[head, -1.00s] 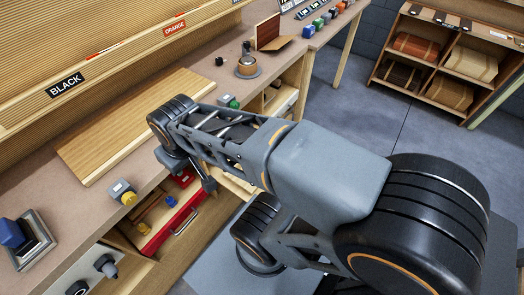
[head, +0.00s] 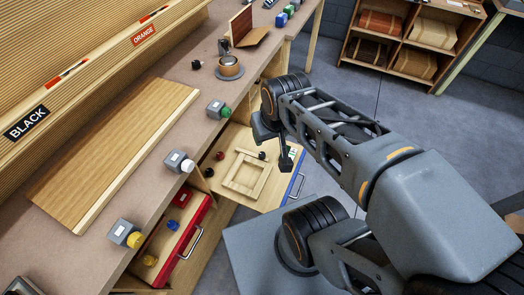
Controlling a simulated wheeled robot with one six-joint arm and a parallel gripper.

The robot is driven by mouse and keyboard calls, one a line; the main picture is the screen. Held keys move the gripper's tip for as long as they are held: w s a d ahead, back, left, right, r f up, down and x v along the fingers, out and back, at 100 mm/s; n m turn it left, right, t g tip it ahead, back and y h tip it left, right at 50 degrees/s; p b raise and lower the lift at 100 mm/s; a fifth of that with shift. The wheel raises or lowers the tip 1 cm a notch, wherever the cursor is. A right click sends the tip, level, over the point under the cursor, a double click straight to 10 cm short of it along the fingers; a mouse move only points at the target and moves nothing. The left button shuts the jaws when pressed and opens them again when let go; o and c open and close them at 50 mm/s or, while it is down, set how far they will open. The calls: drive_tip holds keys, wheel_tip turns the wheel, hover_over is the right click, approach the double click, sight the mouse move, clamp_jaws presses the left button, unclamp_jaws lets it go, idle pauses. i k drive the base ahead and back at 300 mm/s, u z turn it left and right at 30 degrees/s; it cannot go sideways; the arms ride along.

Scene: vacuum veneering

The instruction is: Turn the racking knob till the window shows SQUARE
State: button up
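No knob or window marked as racking can be told apart in this view. Small grey boxes with coloured knobs line the bench's front edge: one with a yellow knob (head: 134,239), one with a white knob (head: 187,166) and one with a green knob (head: 226,112). Any lettering on them is too small to read. My gripper (head: 285,164) hangs at the end of my arm, over the right side of an open wooden drawer and away from the three knobs. Its fingers are small and dark, and their opening cannot be made out.
A red drawer (head: 186,243) stands open below the bench (head: 60,262). A wooden board (head: 110,150) lies on the bench. A shelf of veneer bundles (head: 400,62) stands far right, beyond bare floor.

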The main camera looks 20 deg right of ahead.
sight(210, 172)
drive_tip(key=u, duration=0.9)
drive_tip(key=k, duration=0.85)
drive_tip(key=z, duration=0.95)
drive_tip(key=i, duration=0.5)
drive_tip(key=u, duration=0.05)
